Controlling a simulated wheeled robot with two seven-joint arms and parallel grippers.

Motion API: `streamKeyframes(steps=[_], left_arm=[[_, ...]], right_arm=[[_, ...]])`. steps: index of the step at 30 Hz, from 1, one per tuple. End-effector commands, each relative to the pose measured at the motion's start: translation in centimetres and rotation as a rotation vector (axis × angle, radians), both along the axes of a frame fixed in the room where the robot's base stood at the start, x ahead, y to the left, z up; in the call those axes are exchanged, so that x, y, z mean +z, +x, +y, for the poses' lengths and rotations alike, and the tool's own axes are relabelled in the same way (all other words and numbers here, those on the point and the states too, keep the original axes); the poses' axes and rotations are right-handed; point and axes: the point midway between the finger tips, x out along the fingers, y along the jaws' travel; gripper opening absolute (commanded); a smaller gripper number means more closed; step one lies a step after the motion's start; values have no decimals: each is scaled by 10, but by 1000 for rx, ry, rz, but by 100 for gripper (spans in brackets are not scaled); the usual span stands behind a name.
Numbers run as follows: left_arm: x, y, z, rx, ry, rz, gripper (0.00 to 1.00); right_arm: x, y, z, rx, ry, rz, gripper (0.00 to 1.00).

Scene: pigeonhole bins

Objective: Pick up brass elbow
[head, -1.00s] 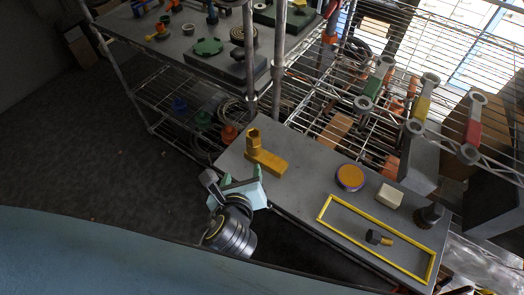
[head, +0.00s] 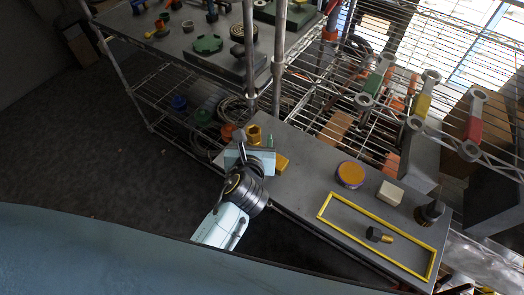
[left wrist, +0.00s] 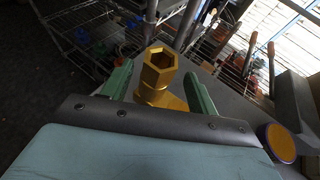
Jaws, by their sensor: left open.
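The brass elbow (head: 282,162) is a gold L-shaped fitting with a hexagonal end, on the near left end of the grey shelf board (head: 315,165). My left gripper (head: 258,150) is in front of it and hides much of it in the head view. In the left wrist view, the elbow (left wrist: 157,75) shows upright between the two green fingers of the gripper (left wrist: 160,88), which are open with visible gaps on both sides. I cannot tell whether a finger touches it. My right gripper is not in view.
A purple-and-orange disc (head: 350,174), a cream block (head: 390,193) and a dark knob (head: 430,212) stand on the board. A yellow frame outline (head: 330,222) surrounds a brass-and-black bolt (head: 378,235). Metal posts (head: 278,70) rise behind the elbow.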

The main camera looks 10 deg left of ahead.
Motion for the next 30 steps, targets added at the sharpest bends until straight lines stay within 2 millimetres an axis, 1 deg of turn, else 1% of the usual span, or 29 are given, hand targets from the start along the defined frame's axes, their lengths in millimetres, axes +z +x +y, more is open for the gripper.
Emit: streamKeyframes(steps=[1, 6, 9, 15, 16, 27, 29, 30], left_arm=[[-3, 9, 3, 2, 0, -1, 59], [-12, 29, 8, 0, -1, -1, 59], [-14, 35, 9, 0, -1, 0, 59], [-14, 35, 9, 0, -1, 0, 59], [-14, 35, 9, 0, -1, 0, 58], [-14, 34, 9, 0, -1, 0, 9], [-14, 34, 9, 0, 0, 0, 2], [-14, 34, 9, 0, 0, 0, 0]], right_arm=[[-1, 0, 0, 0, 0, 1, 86], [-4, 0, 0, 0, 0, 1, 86], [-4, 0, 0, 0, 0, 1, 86], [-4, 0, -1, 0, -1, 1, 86], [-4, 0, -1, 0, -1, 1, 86], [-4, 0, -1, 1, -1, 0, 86], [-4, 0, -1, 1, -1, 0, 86], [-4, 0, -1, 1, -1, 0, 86]])
